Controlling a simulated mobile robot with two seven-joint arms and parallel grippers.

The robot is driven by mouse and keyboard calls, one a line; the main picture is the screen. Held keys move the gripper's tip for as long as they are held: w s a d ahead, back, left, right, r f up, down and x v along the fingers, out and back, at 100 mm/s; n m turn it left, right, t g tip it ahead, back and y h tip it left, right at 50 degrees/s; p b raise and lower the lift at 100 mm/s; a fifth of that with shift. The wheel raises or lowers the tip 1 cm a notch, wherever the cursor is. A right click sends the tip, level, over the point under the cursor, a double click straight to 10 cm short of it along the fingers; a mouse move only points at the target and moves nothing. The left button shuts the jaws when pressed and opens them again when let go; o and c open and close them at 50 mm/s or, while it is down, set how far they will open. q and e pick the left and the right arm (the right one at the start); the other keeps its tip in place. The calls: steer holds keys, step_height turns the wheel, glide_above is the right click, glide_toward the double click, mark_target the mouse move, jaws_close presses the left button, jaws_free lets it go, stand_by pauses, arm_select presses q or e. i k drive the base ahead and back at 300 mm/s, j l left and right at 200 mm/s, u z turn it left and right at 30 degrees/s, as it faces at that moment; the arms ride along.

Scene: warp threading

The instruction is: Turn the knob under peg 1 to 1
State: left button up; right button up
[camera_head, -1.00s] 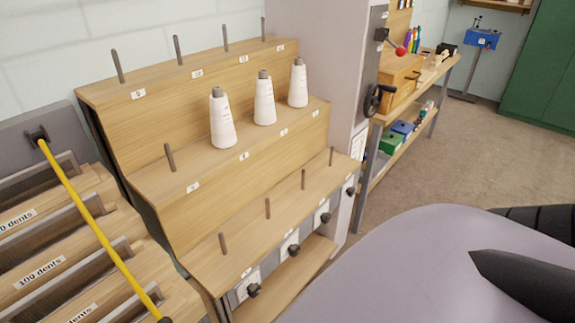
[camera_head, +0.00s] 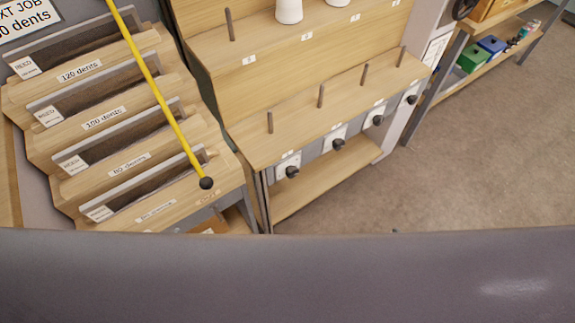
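A stepped wooden peg rack (camera_head: 300,95) stands at the centre, with small number labels too small to read surely. Its lowest step carries several grey pegs, the leftmost peg (camera_head: 270,122) at the front left. Below that step is a row of black knobs on white plates. The leftmost knob (camera_head: 292,171) sits under the leftmost peg, and another knob (camera_head: 338,143) is to its right. The dial marks and the knob's setting cannot be read. Neither gripper shows in the view.
A reed rack (camera_head: 120,125) with a yellow rod (camera_head: 160,97) stands at left. White cones (camera_head: 289,10) sit on the middle step. A shelf with green (camera_head: 474,60) and blue (camera_head: 491,45) boxes is at upper right. Floor (camera_head: 480,150) is clear at right. My grey body fills the bottom.

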mark_target(291, 171)
steer(key=u, duration=0.65)
steer(key=l+u, duration=1.05)
steer(key=l, duration=0.45)
steer(key=k+l, duration=0.1)
steer(key=l, duration=0.6)
steer(key=k+l+u, duration=0.1)
steer(key=l, duration=0.25)
steer(key=k+l, duration=0.15)
steer(key=l, duration=0.25)
